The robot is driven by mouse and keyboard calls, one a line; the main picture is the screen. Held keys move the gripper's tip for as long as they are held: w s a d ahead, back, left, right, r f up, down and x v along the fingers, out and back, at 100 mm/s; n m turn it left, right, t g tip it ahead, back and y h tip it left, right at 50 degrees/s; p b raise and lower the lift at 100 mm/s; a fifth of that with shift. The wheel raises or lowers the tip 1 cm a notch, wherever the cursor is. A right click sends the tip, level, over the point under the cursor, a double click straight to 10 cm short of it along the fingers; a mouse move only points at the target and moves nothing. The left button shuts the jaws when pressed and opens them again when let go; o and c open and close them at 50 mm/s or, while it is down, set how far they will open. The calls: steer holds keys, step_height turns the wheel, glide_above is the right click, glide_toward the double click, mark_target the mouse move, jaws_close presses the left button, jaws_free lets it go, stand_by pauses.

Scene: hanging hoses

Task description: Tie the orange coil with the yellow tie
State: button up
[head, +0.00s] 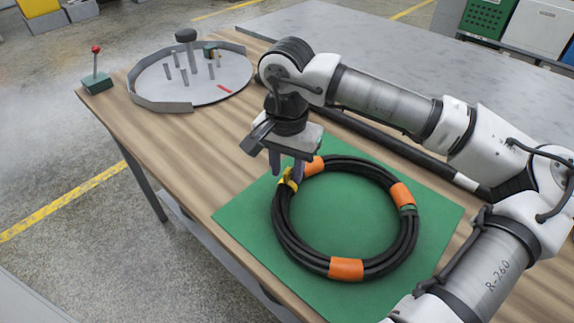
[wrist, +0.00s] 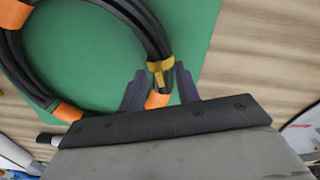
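A black hose coil with orange bands (head: 346,268) lies on a green mat (head: 245,222). The coil also shows in the wrist view (wrist: 145,25). A yellow tie (head: 287,181) sits on the coil's left side, close to an orange band. In the wrist view the yellow tie (wrist: 160,68) lies across the hose. My gripper (head: 286,168) is above that part of the coil, pointing down. In the wrist view its two fingers (wrist: 158,85) are apart, one on each side of the hose and orange band near the tie. Whether they touch the hose cannot be told.
A round grey tray (head: 163,97) with upright pegs and a raised rim stands at the back left of the wooden table (head: 190,150). A small green box with a red-knobbed lever (head: 97,80) stands at the left corner. The mat's front left is clear.

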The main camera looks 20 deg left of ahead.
step_height(320, 180, up, 14)
stand_by(0.6)
